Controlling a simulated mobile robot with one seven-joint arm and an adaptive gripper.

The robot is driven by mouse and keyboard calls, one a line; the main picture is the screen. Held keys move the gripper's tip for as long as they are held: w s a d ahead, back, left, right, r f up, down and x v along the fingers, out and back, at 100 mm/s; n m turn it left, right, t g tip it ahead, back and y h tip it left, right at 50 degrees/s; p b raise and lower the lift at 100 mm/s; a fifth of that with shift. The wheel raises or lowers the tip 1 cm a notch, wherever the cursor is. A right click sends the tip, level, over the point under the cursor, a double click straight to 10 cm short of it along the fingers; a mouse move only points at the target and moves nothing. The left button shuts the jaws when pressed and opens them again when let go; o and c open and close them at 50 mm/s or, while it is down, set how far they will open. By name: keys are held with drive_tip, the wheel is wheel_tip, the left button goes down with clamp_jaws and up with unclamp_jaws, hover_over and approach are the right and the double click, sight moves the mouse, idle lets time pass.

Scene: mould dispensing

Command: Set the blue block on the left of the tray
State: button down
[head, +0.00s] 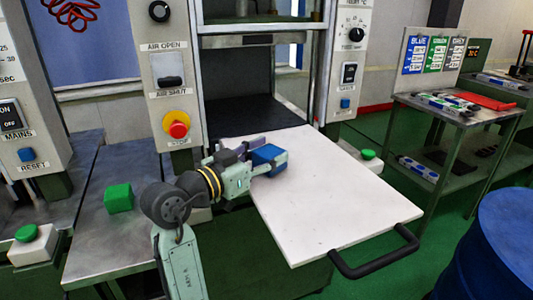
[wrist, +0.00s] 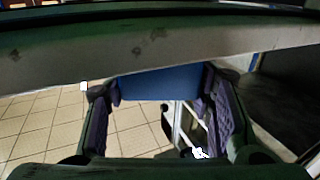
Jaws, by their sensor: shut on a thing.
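The blue block (head: 268,158) is held at the end of my gripper (head: 262,152), over the back left part of the white tray (head: 330,205). I cannot tell whether the block touches the tray. In the wrist view the blue block (wrist: 160,85) sits between the two dark finger pads of my gripper (wrist: 160,95). The tray has a black handle (head: 375,255) at its front edge.
A green block (head: 118,198) stands on the metal table (head: 120,240) left of my arm. A machine frame with a red stop button (head: 177,127) rises behind the tray. A blue drum (head: 495,250) and a side table (head: 465,110) are at the right. The tray's middle and front are clear.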

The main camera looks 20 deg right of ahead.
drive_tip(key=shift+f, duration=0.1)
drive_tip(key=c, duration=0.7)
unclamp_jaws()
drive_tip(key=shift+c, duration=0.2)
